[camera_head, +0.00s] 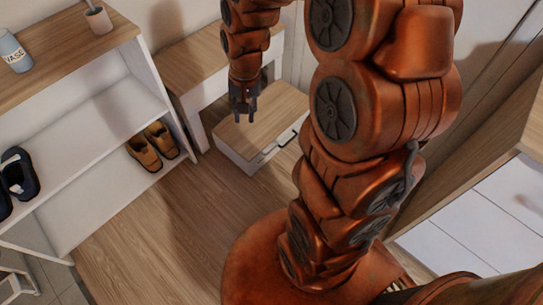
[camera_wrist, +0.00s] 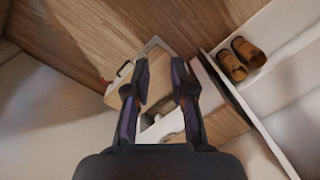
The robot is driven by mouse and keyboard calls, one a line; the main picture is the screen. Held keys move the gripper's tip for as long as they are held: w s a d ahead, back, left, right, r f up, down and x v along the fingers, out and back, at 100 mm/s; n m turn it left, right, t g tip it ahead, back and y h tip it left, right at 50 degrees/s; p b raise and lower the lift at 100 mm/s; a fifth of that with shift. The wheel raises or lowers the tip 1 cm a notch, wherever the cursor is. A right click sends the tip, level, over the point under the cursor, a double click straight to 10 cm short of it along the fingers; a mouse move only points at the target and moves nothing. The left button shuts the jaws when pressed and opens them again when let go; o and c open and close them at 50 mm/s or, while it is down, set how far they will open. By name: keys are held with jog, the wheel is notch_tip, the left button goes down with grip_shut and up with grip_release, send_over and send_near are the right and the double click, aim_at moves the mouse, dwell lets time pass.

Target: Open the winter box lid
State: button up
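The winter box appears to be the low box (camera_head: 262,125) on the floor, with white sides and a light wooden lid. The lid lies flat and closed. A dark-and-light handle or latch (camera_head: 277,146) is at its front right edge. My gripper (camera_head: 243,105) points down above the lid's left part in the head view, apart from the handle. In the wrist view my gripper (camera_wrist: 160,67) has its two fingers spread with nothing between them. The box is partly hidden behind the fingers there.
A white shelf unit (camera_head: 110,105) stands at left with brown shoes (camera_head: 152,146) on it. A white, wood-topped bench (camera_head: 200,65) stands behind and left of the box. A vase (camera_head: 14,52) is on the shelf top. Wooden floor in front is clear.

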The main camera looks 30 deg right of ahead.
jog(key=w+d+f+m+b, duration=0.1)
jog(key=w+d+f+b, duration=0.15)
jog(key=f, duration=0.35)
jog(key=w+d+f+m+b, duration=0.2)
jog(key=w+f+b, duration=0.15)
jog(key=f, duration=0.35)
jog(key=m+t+b, duration=0.2)
jog(key=m+b, duration=0.4)
jog(key=b, duration=0.8)
send_near(271, 150)
jog(key=shift+h, duration=0.4)
jog(key=f, duration=0.2)
jog(key=w+f+b, duration=0.1)
jog(key=f, duration=0.2)
jog(key=a+f+b, duration=0.1)
jog(key=f, duration=0.2)
jog(key=shift+w, duration=0.15)
jog(key=shift+c, duration=0.2)
grip_shut()
